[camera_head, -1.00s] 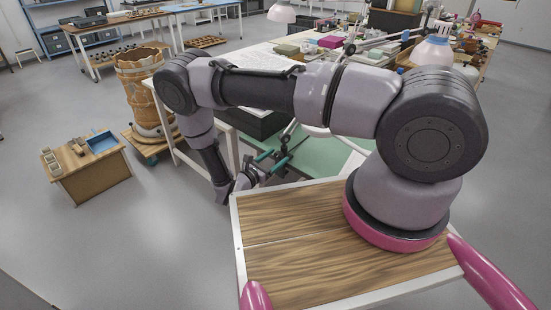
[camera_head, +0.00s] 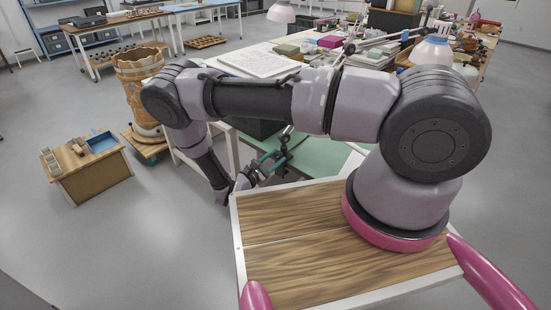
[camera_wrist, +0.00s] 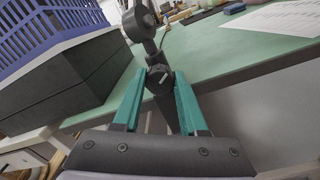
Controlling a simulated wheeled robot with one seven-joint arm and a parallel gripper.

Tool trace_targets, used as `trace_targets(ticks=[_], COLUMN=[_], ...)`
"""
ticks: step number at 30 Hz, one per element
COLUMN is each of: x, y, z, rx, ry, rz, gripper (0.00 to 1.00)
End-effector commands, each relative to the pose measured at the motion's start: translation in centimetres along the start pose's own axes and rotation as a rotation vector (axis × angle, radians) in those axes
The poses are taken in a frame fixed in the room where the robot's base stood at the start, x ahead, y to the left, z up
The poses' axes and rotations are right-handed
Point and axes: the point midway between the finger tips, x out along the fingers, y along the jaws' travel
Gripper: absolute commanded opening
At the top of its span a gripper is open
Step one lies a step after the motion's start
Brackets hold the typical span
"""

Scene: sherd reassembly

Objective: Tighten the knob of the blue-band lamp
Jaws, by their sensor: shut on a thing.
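The blue-band lamp's pale shade (camera_head: 432,52) is at the upper right of the head view, with a blue band near its top. Its thin arm runs left to a dark joint, then down to the green bench edge. In the wrist view, a small dark knob (camera_wrist: 160,77) with a pale mark sits at the lower part of a dark lamp stand. My gripper (camera_wrist: 159,84) has its teal fingers on either side of this knob and is shut on it. In the head view, my gripper (camera_head: 275,157) is at the bench's near edge, with its contact partly hidden.
The green bench top (camera_wrist: 235,45) extends behind the knob, with a paper sheet (camera_wrist: 275,18) on it. A dark box with a blue crate (camera_wrist: 50,35) stands close on the left. Another lamp (camera_head: 281,12) is at the far back.

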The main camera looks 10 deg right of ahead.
Motion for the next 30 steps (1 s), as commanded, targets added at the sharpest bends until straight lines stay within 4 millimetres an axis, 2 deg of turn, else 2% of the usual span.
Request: trace_targets(ticks=[5,6,8,20,23,30], x=[0.0,0.0,0.0,-0.6,-1.9,-6.8], y=[0.1,0.1,0.1,0.1,0.1,0.1], z=[0.0,0.0,0.0,0.0,-0.1,-0.1], rx=[-0.001,-0.002,-0.002,-0.003,-0.002,-0.002], ry=[0.001,0.001,0.001,0.002,0.003,0.004], rz=[0.001,0.000,0.000,0.001,0.003,0.003], gripper=[0.00,0.49,0.72,0.72,0.72,0.72])
